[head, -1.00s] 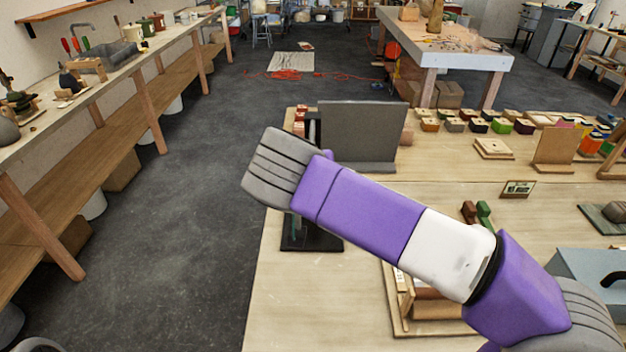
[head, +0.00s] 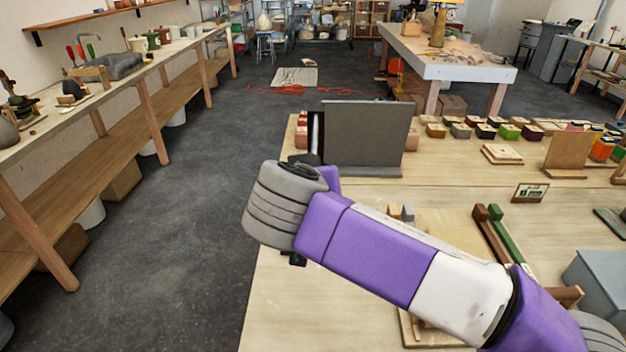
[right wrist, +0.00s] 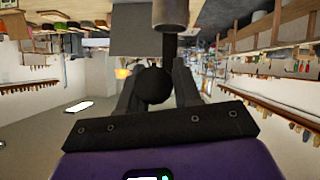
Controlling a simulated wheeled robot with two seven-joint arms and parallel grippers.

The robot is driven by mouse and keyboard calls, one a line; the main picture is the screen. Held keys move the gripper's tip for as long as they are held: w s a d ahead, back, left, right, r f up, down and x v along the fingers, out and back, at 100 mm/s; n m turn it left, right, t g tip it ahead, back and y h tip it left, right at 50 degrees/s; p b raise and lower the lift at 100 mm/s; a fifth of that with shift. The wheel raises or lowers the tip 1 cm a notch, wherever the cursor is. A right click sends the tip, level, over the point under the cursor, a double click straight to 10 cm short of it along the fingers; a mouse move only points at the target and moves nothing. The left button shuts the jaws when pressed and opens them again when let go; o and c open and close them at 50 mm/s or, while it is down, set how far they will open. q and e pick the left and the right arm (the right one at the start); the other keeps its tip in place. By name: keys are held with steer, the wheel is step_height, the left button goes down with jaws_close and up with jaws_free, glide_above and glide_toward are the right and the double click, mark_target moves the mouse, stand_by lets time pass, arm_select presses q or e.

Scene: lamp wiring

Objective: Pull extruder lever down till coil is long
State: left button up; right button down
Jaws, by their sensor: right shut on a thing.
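My right gripper (right wrist: 157,78) shows in the right wrist view with its two dark fingers on either side of a round black knob (right wrist: 153,87). It is shut on this knob, which sits by a dark lever rod (right wrist: 170,46) leading to a grey cylinder (right wrist: 172,12). In the head view my purple and white right arm covers the gripper and most of the extruder. Only a dark bit of what looks like the extruder base (head: 297,259) shows below the arm. The coil cannot be made out. My left gripper is not in view.
A dark grey upright panel (head: 368,135) stands on the workbench (head: 270,310) behind my arm. Brown and green bars (head: 497,232) and a grey box (head: 597,278) lie to the right. Small coloured blocks line the back. Open floor (head: 190,220) lies left of the bench.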

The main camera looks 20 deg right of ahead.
steer(key=c, duration=0.9)
jaws_free()
steer(key=shift+o, duration=0.2)
steer(key=p+v, duration=0.2)
steer(key=v, duration=0.5)
steer(key=shift+r, duration=0.15)
steer(key=shift+s+a, duration=0.15)
